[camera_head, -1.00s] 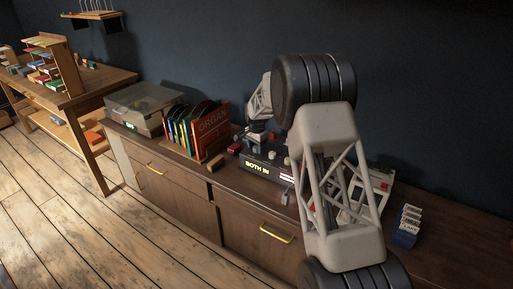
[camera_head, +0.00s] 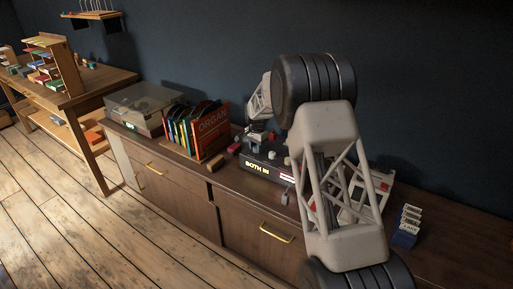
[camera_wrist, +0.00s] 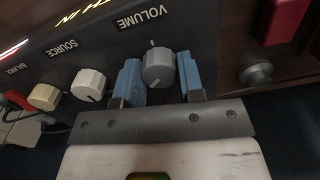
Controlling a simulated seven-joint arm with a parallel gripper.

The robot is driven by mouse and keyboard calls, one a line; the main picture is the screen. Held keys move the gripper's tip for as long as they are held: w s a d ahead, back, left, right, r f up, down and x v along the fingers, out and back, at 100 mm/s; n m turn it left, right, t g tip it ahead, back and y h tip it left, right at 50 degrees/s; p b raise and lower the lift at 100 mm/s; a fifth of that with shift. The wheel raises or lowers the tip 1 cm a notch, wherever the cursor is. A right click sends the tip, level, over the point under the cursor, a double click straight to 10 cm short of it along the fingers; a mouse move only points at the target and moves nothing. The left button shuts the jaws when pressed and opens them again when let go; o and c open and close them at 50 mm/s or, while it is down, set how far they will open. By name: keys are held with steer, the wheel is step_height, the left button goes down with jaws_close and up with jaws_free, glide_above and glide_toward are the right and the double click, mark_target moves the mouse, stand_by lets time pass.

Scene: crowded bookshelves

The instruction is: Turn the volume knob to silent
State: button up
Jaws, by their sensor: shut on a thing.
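The grey volume knob (camera_wrist: 158,70) sits on the front of the black audio unit (camera_head: 262,171), next to the VOLUME label, which is upside down in the wrist view. A small light mark is at the knob's upper edge in that view. My gripper (camera_wrist: 160,76) has its two blue fingers on either side of the knob and is shut on it. In the head view the fingers at the knob are too small to make out clearly.
A white source knob (camera_wrist: 89,85) and a cream balance knob (camera_wrist: 45,97) are left of my fingers. Record sleeves (camera_head: 205,132) and a turntable (camera_head: 145,108) stand left on the sideboard (camera_head: 185,205). Blue-based cards (camera_head: 406,227) stand at right.

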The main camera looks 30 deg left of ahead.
steer(key=n, duration=0.5)
steer(key=shift+n, duration=0.3)
steer(key=n, duration=0.5)
stand_by(0.4)
steer(key=o, duration=0.9)
steer(key=shift+r, duration=0.1)
steer(key=shift+r, duration=3.8)
steer(key=shift+d+r, duration=0.1)
